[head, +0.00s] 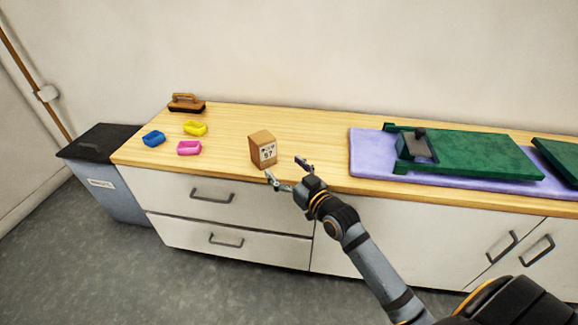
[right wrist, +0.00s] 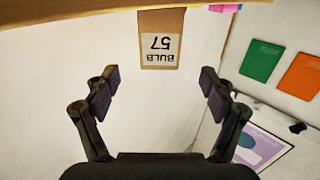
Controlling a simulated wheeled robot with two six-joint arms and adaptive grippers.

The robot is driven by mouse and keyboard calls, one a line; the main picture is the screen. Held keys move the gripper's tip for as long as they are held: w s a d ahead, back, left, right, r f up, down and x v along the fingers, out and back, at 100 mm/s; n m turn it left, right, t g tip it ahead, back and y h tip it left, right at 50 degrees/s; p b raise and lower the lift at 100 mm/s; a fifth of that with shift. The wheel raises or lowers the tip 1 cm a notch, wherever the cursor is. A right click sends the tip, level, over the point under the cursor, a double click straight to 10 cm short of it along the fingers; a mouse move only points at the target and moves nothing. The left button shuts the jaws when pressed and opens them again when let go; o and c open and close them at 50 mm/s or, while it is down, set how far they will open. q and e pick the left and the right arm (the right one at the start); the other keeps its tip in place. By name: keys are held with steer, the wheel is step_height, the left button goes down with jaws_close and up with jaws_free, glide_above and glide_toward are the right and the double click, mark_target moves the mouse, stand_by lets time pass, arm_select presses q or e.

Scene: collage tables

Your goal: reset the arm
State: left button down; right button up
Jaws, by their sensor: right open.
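My right gripper (head: 284,168) is open and empty at the front edge of the wooden counter (head: 320,152). Its fingers point toward a small brown box (head: 262,148), which stands upright on the counter just beyond them, apart from the fingers. In the right wrist view the two fingers (right wrist: 160,82) are spread wide with nothing between them. The box (right wrist: 160,22) shows upside down at the top there, with a label reading BULB 57. My left gripper is in neither view.
Blue (head: 153,138), yellow (head: 195,128) and pink (head: 189,148) small trays and a brush (head: 186,103) sit on the counter's left. A green board (head: 480,155) with a dark block lies on a purple mat (head: 362,160) at right. A grey bin (head: 110,185) stands left.

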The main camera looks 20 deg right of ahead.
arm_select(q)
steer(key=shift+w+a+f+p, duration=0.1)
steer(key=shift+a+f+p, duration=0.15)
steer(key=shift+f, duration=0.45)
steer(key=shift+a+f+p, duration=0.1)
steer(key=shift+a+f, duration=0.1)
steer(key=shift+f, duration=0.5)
arm_select(e)
steer(key=shift+s+d, duration=0.25)
steer(key=shift+s, duration=0.95)
